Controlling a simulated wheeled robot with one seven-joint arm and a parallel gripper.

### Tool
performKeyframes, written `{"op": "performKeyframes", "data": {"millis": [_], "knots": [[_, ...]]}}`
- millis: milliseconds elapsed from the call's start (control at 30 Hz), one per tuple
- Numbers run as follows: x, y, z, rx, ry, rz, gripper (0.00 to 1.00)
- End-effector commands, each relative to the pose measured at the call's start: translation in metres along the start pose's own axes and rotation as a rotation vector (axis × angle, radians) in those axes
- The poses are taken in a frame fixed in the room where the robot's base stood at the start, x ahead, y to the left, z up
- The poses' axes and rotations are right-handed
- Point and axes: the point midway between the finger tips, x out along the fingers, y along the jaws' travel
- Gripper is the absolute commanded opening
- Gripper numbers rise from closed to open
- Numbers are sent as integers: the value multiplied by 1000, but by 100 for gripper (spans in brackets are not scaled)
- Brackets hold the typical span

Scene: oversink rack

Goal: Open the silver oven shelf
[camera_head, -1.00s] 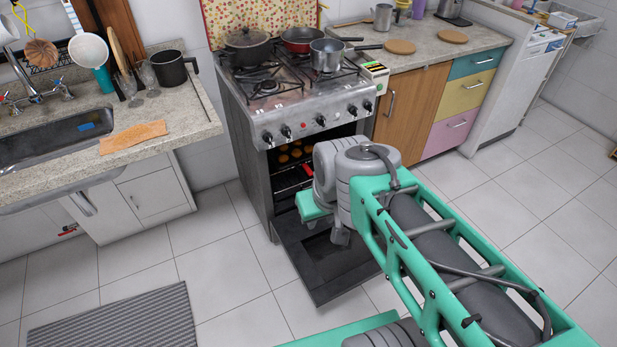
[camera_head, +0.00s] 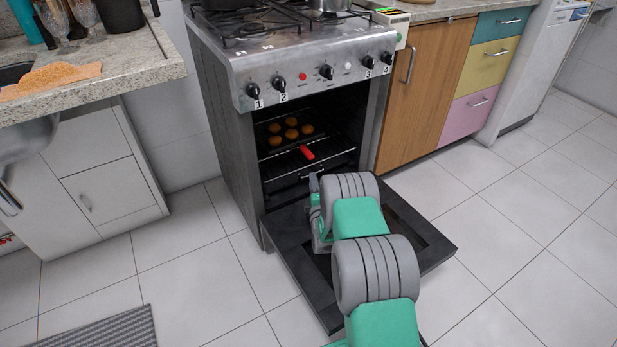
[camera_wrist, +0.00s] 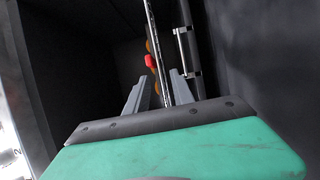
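The oven (camera_head: 250,160) stands with its dark door (camera_head: 425,255) folded down. Inside is the silver wire shelf (camera_head: 285,153), with a red object (camera_head: 307,153) at its front. In the wrist view the shelf (camera_wrist: 154,40) appears nearly edge-on, as a thin bright bar. My gripper (camera_wrist: 160,76) is open, its two grey fingers apart on either side of the line of this bar; contact cannot be told. In the head view my wrist is low in front of the oven opening, over the door, and mostly hides the fingers.
Several round brown items (camera_head: 291,131) are inside the oven. A second metal bar with a bracket (camera_wrist: 181,46) runs beside the shelf in the wrist view. Wooden and coloured cabinets (camera_head: 425,95) stand right, a sink counter (camera_head: 120,70) left.

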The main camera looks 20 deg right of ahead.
Motion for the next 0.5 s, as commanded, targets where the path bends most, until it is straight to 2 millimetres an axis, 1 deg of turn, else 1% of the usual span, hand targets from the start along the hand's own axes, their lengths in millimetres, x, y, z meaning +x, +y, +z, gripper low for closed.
{"op": "performKeyframes", "data": {"millis": [200,300,400,500], "knots": [[42,-2,3,3,-4,2,29],[58,-2,2,4,-3,-1,29],[66,0,1,4,-2,-2,29],[69,2,1,4,-1,-3,29]]}}
